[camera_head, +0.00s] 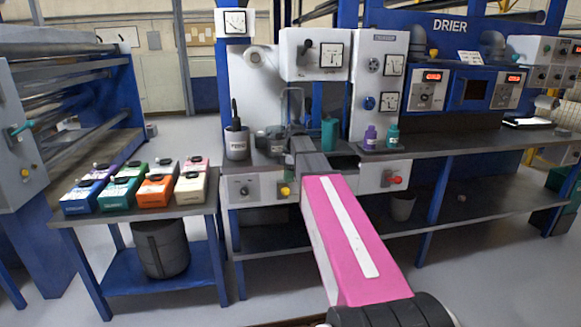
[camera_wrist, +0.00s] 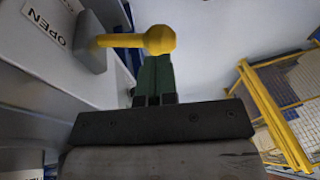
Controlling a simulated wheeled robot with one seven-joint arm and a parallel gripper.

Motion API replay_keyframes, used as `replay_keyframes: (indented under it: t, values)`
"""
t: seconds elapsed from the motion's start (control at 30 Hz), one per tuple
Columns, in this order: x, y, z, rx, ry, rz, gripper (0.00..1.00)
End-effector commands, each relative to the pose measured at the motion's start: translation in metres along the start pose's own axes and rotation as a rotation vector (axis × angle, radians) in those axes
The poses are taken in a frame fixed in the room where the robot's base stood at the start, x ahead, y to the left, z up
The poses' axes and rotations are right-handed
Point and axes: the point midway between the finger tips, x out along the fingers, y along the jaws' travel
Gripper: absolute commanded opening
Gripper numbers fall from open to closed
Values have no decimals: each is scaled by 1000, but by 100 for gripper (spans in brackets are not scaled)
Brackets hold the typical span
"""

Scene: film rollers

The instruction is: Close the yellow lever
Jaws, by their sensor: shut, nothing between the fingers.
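The yellow lever (camera_wrist: 150,41) shows large in the wrist view. It is a short arm with a ball end, sticking out to the right from a grey block on a panel, beside a label reading OPEN (camera_wrist: 47,26). My gripper (camera_wrist: 156,68) has its dark green fingers shut together and empty. The ball covers part of the fingertips; I cannot tell whether they touch it. In the head view a yellow knob (camera_head: 285,190) on the bench front seems to be the same lever. My gripper cannot be made out clearly there, past my pink arm.
A red knob (camera_head: 396,180) is on the bench front to the right. Purple and teal bottles (camera_head: 371,137) stand on the bench (camera_head: 430,140). A dark cup (camera_head: 237,143) stands at its left. Several coloured boxes (camera_head: 156,192) fill the left table. Yellow railing (camera_wrist: 280,120) shows at right in the wrist view.

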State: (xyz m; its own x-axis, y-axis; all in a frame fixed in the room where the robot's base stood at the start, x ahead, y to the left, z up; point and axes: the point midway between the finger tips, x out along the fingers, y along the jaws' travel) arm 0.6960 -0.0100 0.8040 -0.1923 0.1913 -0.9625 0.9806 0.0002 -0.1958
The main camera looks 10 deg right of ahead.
Motion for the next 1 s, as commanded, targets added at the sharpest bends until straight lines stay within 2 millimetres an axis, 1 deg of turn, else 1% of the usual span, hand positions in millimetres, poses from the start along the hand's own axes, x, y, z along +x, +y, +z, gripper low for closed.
replay_keyframes:
  t: [0.03,0.1,0.23,0.77,1.0]
  values:
    - [7,-1,0,0,0,-2,0]
    - [13,-1,0,0,0,-2,0]
    - [20,0,0,0,0,0,0]
    - [23,-2,0,-3,0,15,0]
    - [29,-6,1,-22,0,120,0]
